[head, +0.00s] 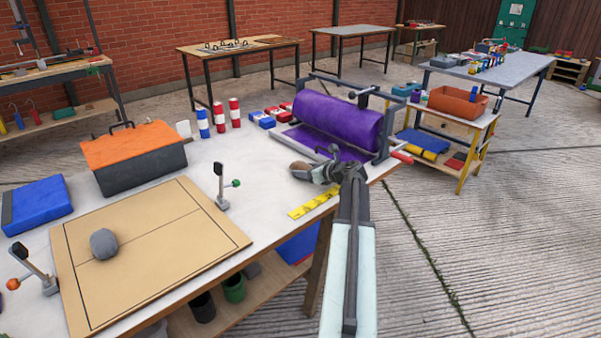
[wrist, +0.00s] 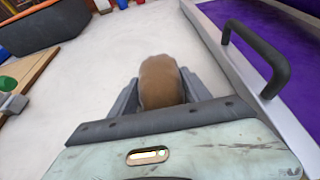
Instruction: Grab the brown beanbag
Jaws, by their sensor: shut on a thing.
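The brown beanbag (wrist: 161,82) is a small rounded bag between the two jaws of my gripper (wrist: 160,95) in the wrist view. The jaws are shut on it, one at each side. In the head view the beanbag (head: 299,170) shows at the tip of my gripper (head: 312,172), over the white table near its right part. My gripper hides part of it there. I cannot tell whether it touches the table top.
A purple roller machine (head: 335,120) stands just behind my gripper, its black handle (wrist: 262,60) close by. A yellow ruler (head: 314,203) lies in front. A wooden board (head: 150,245) with a grey beanbag (head: 103,243) and an orange-topped box (head: 133,155) are to the left.

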